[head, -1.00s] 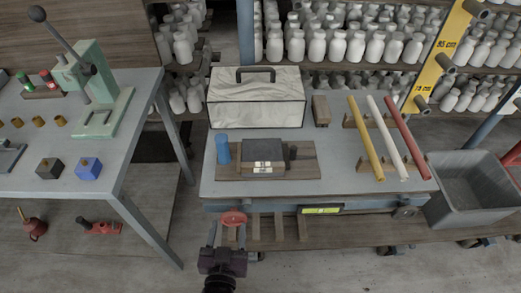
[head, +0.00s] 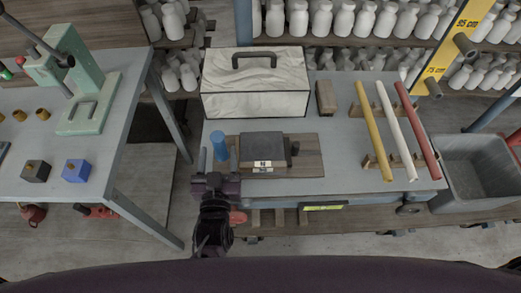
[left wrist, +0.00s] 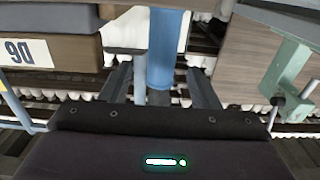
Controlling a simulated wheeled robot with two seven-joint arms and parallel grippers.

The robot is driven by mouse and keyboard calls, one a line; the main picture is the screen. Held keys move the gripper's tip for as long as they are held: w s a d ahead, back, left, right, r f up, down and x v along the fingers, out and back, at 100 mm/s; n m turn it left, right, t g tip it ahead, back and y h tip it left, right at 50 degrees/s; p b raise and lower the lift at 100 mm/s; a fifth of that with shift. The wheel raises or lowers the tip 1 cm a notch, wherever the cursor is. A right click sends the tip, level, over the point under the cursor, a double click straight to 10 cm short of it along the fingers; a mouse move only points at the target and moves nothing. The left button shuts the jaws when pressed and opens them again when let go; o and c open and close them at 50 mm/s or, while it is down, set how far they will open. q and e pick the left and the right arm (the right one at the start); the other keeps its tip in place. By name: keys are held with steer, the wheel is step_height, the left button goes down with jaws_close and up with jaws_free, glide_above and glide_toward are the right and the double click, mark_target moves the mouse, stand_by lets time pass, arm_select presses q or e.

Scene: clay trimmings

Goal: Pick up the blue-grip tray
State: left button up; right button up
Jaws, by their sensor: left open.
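The blue-grip tray (head: 307,155) is a brown wooden board on the grey bench, with an upright blue grip (head: 219,146) at its left end. A dark grey block (head: 263,147) with a white label sits on it. My left gripper (head: 212,166) is open at the bench's front edge, just in front of the blue grip. In the left wrist view the blue grip (left wrist: 162,50) stands upright between the two open fingers (left wrist: 160,88); I cannot tell whether it is fully between them. The labelled block (left wrist: 28,52) shows at left there. My right gripper is out of view.
A marbled box (head: 255,90) with a dark handle stands behind the tray. Yellow, white and red rods (head: 396,125) rest on wooden supports at right. A grey bin (head: 480,165) is beyond. A second table (head: 110,150) with a green press stands at left.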

mark_target(218, 147)
arm_select(q)
steer(key=w, duration=0.3)
steer(key=shift+a, duration=0.1)
jaws_close()
steer(key=shift+r, duration=0.15)
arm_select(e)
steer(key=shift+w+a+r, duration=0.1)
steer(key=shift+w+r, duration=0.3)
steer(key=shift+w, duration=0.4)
